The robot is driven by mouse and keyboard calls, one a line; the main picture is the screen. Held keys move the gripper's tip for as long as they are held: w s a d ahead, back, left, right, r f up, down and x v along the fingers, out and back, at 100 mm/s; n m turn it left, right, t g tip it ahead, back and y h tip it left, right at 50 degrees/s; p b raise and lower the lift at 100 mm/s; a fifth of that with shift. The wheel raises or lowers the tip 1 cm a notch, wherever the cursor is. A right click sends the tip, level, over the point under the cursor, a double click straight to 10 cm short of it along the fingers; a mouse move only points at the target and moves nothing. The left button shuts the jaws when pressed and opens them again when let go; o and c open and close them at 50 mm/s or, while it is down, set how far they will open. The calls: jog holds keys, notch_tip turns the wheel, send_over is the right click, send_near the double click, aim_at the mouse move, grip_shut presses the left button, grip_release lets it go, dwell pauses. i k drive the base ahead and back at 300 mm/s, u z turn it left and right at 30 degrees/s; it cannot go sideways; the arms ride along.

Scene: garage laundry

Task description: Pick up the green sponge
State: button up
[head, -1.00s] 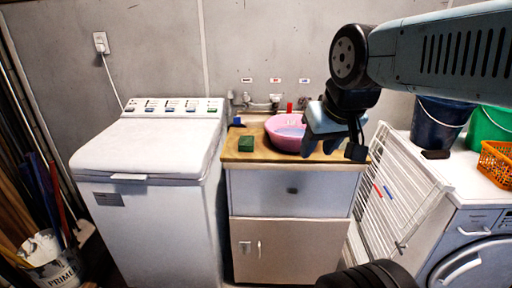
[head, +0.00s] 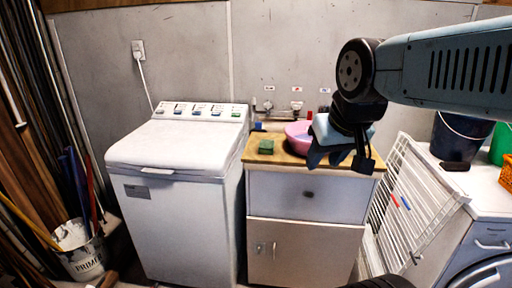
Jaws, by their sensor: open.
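The green sponge (head: 266,147) is a small dark green block on the wooden top of the sink cabinet (head: 258,159), near its left side. My gripper (head: 334,157) hangs over the right part of the cabinet top, to the right of the sponge and apart from it. Its fingers point down and are open. A pink basin (head: 298,138) stands between the sponge and my gripper in the picture, and my gripper hides its right part.
A white top-loading washer (head: 182,150) stands left of the cabinet. A folded white drying rack (head: 407,200) leans at the right, beside a front-loading machine (head: 489,222) with a dark blue bucket (head: 458,138). Taps (head: 296,107) are on the wall behind.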

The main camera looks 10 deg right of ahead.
aim_at(267, 146)
jog(key=i, duration=0.85)
jog(key=z, duration=0.05)
